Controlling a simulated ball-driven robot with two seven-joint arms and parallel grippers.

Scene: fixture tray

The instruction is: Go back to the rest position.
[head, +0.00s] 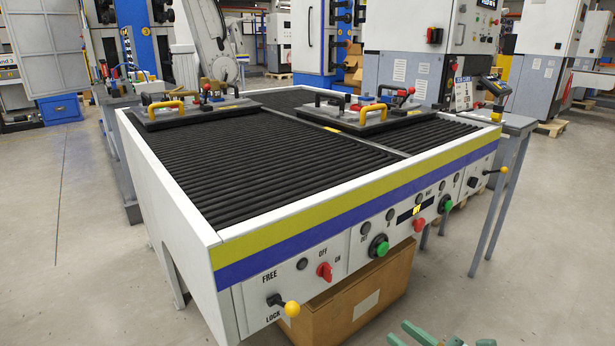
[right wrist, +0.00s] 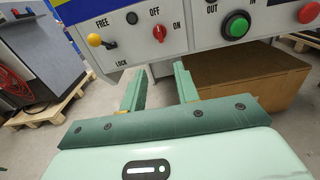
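My right gripper (head: 404,333) shows as green parts at the bottom edge of the head view, low in front of the fixture table (head: 330,212). In the right wrist view its two green fingers (right wrist: 160,76) stand apart with nothing between them. It is open and empty, in front of the table's control panel (right wrist: 175,30) and apart from it. Most of my right arm is hidden in the head view. My left gripper is not in view.
Two fixture trays with handles, one left (head: 190,112) and one right (head: 370,120), lie on the table's black rollers. A cardboard box (head: 355,295) stands under the front panel. A yellow-knobbed lever (head: 290,308) sticks out from the panel. The floor at right is clear.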

